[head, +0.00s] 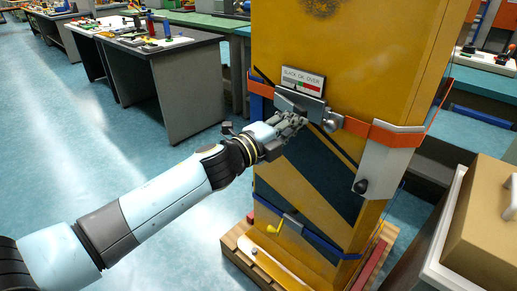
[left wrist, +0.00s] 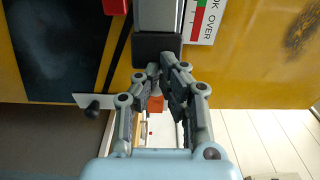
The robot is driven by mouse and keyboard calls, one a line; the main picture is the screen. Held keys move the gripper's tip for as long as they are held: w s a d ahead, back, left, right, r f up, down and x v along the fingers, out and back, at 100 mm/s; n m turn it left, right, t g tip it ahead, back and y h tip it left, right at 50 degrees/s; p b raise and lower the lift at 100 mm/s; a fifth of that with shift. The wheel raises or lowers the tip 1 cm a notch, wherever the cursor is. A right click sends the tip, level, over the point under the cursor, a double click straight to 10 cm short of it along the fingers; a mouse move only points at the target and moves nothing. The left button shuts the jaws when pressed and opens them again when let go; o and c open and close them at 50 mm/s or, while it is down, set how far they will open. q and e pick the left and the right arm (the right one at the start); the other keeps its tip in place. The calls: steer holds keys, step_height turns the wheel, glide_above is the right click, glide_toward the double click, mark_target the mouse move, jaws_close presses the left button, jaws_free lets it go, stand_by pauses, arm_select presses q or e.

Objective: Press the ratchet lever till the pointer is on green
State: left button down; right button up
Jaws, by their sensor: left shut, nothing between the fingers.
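The ratchet (head: 300,104) is a grey metal piece on the orange strap (head: 371,131) around a yellow cabinet. Above it is the gauge plate (head: 302,80), marked SLACK, OK and OVER, with a coloured bar; I cannot tell exactly where its pointer stands. My left gripper (head: 297,119) is shut and empty, right at the front of the ratchet. In the left wrist view, its fingertips (left wrist: 163,68) are at the black end (left wrist: 157,47) of the grey lever; I cannot tell whether they touch. The gauge plate is partly visible there (left wrist: 204,20). My right gripper is not in view.
The yellow cabinet (head: 351,50) stands on a wooden pallet (head: 242,240). A cardboard box (head: 495,225) is at the right. Workbenches (head: 185,90) stand behind; blue floor is open at the left.

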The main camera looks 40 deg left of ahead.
arm_select(q)
steer(key=s+b, duration=0.3)
steer(key=s, duration=0.6)
steer(key=shift+s+a+b, duration=0.2)
steer(key=shift+a+b, duration=0.15)
steer(key=shift+a, duration=0.05)
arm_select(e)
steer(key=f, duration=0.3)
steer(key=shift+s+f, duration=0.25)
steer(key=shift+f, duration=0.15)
arm_select(q)
steer(key=shift+f, duration=0.1)
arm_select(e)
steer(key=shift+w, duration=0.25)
